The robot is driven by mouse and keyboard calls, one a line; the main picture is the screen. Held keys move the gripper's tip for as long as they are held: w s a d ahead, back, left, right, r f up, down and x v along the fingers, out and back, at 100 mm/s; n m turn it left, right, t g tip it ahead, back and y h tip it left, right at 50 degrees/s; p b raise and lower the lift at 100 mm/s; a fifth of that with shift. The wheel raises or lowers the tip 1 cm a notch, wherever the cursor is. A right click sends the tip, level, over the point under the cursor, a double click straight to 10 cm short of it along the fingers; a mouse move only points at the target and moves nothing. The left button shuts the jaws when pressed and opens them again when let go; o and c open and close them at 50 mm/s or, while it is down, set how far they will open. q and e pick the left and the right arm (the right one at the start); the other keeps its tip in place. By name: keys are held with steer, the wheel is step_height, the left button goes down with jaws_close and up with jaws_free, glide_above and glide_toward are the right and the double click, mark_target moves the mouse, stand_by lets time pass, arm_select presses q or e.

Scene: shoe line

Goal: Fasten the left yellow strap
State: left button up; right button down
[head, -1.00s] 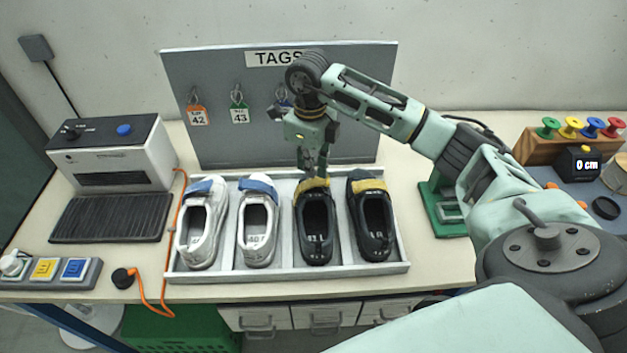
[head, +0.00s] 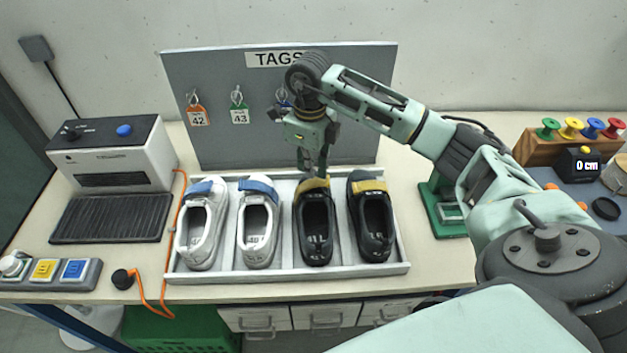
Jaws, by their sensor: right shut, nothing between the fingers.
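The left yellow strap (head: 316,184) lies across the top of the left black shoe (head: 315,242), the third shoe in the tray. My right gripper (head: 314,174) points down at this strap from above and behind, its fingers closed together. Its fingertips are at or just above the strap's far edge; I cannot tell whether they touch it. They hide a small part of the strap and the shoe's toe. The right yellow strap (head: 370,186) lies across the other black shoe (head: 374,238). My left gripper is out of view.
The grey shoe tray (head: 290,273) also holds two white shoes with blue straps (head: 206,187). A tag board (head: 220,140) stands close behind. A printer-like machine (head: 110,155) is at left, and a green stand (head: 437,212) is at right.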

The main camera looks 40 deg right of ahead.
mark_target(311, 182)
steer(key=shift+f, duration=0.1)
steer(key=shift+f+b, duration=1.35)
steer(key=shift+f, duration=0.35)
steer(key=shift+r, duration=0.1)
step_height(311, 182, up, 9)
steer(key=p, duration=0.5)
